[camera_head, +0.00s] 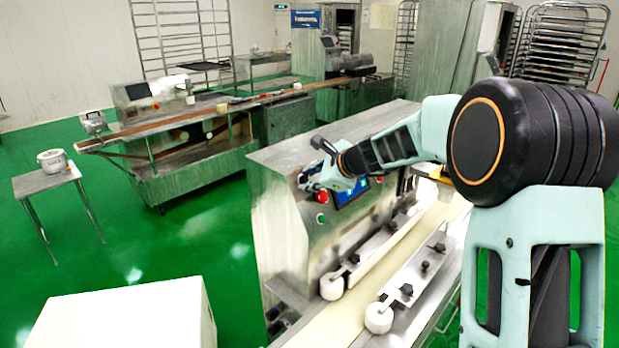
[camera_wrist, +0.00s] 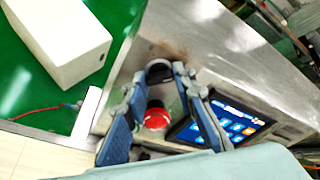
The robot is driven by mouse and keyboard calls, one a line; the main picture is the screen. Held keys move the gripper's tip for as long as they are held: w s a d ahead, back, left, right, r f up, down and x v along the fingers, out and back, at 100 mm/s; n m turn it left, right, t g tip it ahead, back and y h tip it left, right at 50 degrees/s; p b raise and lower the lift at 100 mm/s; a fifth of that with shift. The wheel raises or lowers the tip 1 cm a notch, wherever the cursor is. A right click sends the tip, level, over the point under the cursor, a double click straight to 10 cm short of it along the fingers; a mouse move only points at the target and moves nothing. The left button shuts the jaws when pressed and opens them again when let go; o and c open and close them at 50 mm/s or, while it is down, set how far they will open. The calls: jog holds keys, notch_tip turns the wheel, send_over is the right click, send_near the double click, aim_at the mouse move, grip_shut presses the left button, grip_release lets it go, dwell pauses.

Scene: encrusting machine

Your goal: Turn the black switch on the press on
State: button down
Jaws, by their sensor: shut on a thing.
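The press (camera_head: 285,215) is a steel machine in the middle of the head view, with controls on its sloped front panel. The black switch (camera_wrist: 158,71) shows in the wrist view as a dark round knob on that panel. My gripper (camera_wrist: 161,79) has its two blue fingers on either side of the knob, shut on it. In the head view my gripper (camera_head: 308,182) is at the panel's upper left and hides the switch. The knob's exact turn angle cannot be told.
A red button (camera_wrist: 157,117) is close by, between my fingers in the wrist view. A lit touchscreen (camera_wrist: 226,122) lies to the right of it. A green button (camera_head: 321,218) is lower on the panel. A white box (camera_head: 125,315) stands at the front left.

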jog(key=c, duration=1.9)
grip_release()
jog(key=v, duration=1.2)
jog(key=shift+d, duration=0.1)
